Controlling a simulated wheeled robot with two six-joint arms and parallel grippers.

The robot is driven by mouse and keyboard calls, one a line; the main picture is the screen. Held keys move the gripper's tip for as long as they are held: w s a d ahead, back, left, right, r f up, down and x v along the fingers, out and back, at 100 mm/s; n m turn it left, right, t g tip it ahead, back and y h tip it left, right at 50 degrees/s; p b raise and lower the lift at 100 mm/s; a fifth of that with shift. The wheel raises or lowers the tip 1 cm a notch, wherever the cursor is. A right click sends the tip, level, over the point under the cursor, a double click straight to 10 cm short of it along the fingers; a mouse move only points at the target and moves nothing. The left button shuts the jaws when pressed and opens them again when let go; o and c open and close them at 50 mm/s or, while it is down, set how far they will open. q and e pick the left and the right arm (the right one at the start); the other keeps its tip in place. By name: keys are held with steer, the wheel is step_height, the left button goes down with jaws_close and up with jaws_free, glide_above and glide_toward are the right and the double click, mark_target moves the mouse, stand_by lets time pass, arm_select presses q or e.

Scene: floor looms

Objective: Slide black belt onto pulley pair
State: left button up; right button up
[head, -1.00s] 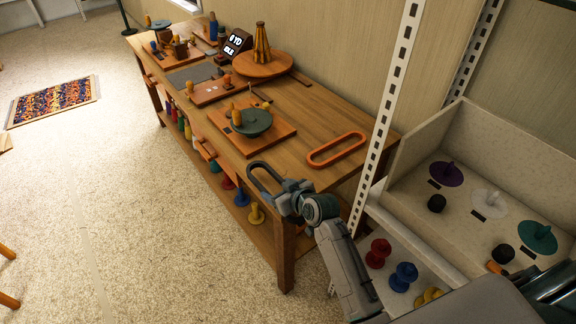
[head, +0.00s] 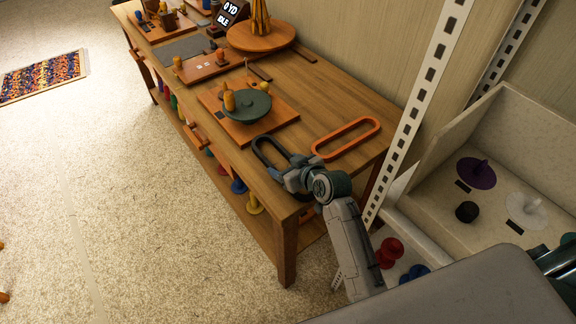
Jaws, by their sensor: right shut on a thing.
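The black belt (head: 257,152) is a dark elongated loop. My right gripper (head: 291,172) is shut on its near right end and holds it out over the front edge of the workbench. The belt's free end points up and left, toward a wooden board (head: 278,122) that carries a large grey-green pulley (head: 248,108) and a small yellow-orange post (head: 229,101), apparently the pulley pair. The belt is apart from both in the picture; its height above the bench is hard to tell.
An orange belt (head: 346,138) lies on the workbench (head: 330,95) right of the board. A white slotted upright (head: 425,85) stands close right of my arm. A pale bin (head: 515,140) holds several discs. A round wooden turntable (head: 262,37) stands farther back.

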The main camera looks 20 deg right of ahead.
steer(key=shift+s+a+f, duration=0.1)
steer(key=shift+s+a, duration=0.05)
steer(key=shift+s, duration=0.1)
steer(key=shift+w+f, duration=0.15)
steer(key=shift+f, duration=0.05)
steer(key=o, duration=1)
arm_select(q)
steer(key=shift+w+d+f, duration=0.1)
steer(key=shift+w+f, duration=0.1)
steer(key=shift+f, duration=0.05)
arm_select(e)
steer(key=shift+o, duration=0.5)
arm_select(q)
steer(key=shift+f, duration=0.15)
arm_select(e)
steer(key=shift+f, duration=0.1)
